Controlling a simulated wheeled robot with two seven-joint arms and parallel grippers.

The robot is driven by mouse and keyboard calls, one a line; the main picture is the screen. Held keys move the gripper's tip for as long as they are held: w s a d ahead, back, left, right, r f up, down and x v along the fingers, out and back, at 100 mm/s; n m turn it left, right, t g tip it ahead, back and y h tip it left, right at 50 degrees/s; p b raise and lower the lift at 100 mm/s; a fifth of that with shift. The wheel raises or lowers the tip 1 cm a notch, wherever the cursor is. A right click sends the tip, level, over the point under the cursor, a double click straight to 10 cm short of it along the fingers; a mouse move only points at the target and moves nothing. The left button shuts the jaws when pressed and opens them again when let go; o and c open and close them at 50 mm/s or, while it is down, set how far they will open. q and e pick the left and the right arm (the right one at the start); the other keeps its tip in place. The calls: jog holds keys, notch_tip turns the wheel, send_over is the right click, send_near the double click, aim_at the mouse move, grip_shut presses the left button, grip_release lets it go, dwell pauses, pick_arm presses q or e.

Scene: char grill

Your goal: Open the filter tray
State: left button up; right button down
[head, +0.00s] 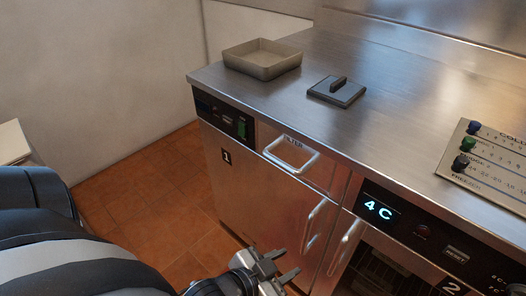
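The filter tray (317,170) is a small steel drawer front labelled with partly readable lettering, under the counter's front edge in the head view. It looks closed, flush with the cabinet. Its handle (291,162) is a pale metal bar that sticks out from the front. My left gripper (283,266) is at the bottom centre, below the filter tray and apart from its handle. Its two fingers are spread with nothing between them. My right gripper is not clearly seen.
The steel counter (380,110) holds a square pan (262,62), a dark press with a grip (337,91) and a panel with coloured knobs (490,160). Door handles (314,226) stick out below. Tiled floor (150,215) is free at left.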

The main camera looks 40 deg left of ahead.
pick_arm(q)
jog(key=w+a+r+m+t+y, duration=0.2)
jog(key=a+m+t, duration=0.2)
jog(key=a+m, duration=0.3)
jog(key=m+t, duration=0.4)
jog(key=m, duration=0.4)
send_near(279, 160)
jog(key=shift+h, duration=0.3)
jog(key=x, duration=0.6)
jog(key=f+p+x, duration=0.1)
jog(key=x, duration=0.3)
jog(key=shift+w+a, duration=0.1)
jog(key=shift+a, duration=0.15)
grip_shut()
